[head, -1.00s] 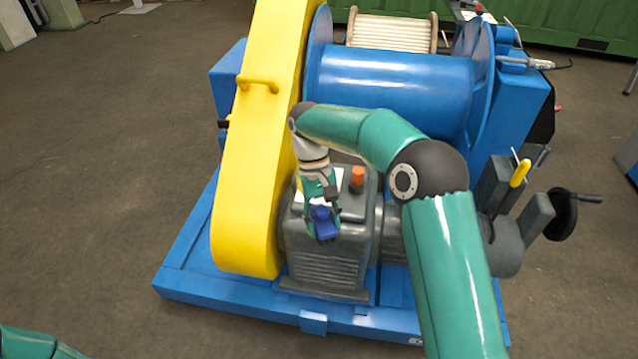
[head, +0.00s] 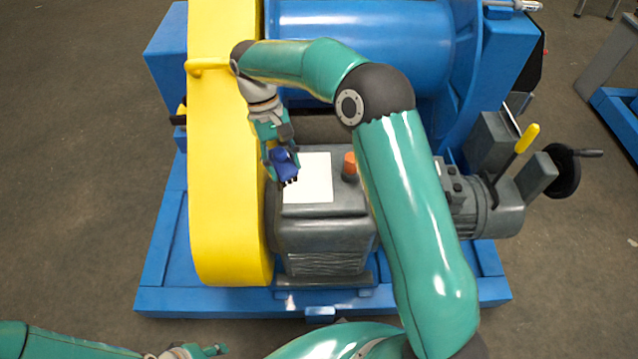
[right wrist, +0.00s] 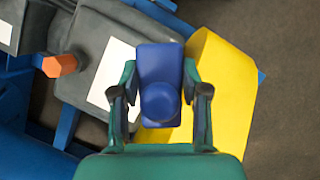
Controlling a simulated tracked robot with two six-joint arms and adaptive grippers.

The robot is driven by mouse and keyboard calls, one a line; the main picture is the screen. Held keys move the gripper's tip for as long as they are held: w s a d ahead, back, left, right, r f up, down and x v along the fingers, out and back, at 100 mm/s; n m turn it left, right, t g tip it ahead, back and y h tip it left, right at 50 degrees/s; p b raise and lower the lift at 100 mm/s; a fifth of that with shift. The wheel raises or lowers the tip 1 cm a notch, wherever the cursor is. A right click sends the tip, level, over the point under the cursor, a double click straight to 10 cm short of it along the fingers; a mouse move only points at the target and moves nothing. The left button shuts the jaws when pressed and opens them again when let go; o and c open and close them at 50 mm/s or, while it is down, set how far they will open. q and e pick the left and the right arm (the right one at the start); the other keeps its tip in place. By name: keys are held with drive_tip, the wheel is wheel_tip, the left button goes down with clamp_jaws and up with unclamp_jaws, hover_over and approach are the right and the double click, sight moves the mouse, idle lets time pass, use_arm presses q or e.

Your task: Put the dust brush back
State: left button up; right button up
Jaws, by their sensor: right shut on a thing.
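My right gripper (head: 283,160) is shut on a blue object, which I take to be the dust brush (head: 284,166). In the right wrist view the blue dust brush (right wrist: 160,75) sits between both fingers (right wrist: 160,103). Its bristles cannot be made out. The gripper holds it above the left part of the dark gearbox (head: 322,225), close to the yellow chain guard (head: 225,215). My left gripper (head: 200,352) is at the bottom edge of the head view, partly cut off, and I cannot tell whether it is open.
A white sheet (head: 311,180) lies on the gearbox top beside an orange cap (head: 350,163). The blue drum (head: 385,55) is behind. A yellow-tipped lever (head: 526,138) and a black handwheel (head: 563,170) stand at the right. The blue base frame (head: 200,300) surrounds the gearbox.

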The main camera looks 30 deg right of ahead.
drive_tip(key=shift+w+a, duration=0.2)
drive_tip(key=shift+a, duration=0.1)
drive_tip(key=m, duration=0.1)
drive_tip(key=d+m+y, duration=0.1)
drive_tip(key=shift+w+r+m, duration=0.15)
drive_tip(key=shift+r+m, duration=0.05)
drive_tip(key=shift+m, duration=0.1)
drive_tip(key=d+r+m+t+y, duration=0.1)
drive_tip(key=d+r+m+t, duration=0.3)
drive_tip(key=m, duration=0.9)
drive_tip(key=d+r+m+t, duration=0.1)
drive_tip(key=d+m+t, duration=0.4)
drive_tip(key=m, duration=0.8)
drive_tip(key=shift+g, duration=0.4)
drive_tip(key=f+b, duration=0.1)
drive_tip(key=f, duration=0.5)
drive_tip(key=f+b, duration=0.1)
drive_tip(key=f, duration=0.6)
drive_tip(key=d+f+b, duration=0.1)
drive_tip(key=f, duration=0.5)
drive_tip(key=shift+s+f+b, duration=0.15)
drive_tip(key=shift+s+b, duration=0.1)
drive_tip(key=shift+b, duration=0.15)
drive_tip(key=o, duration=1.1)
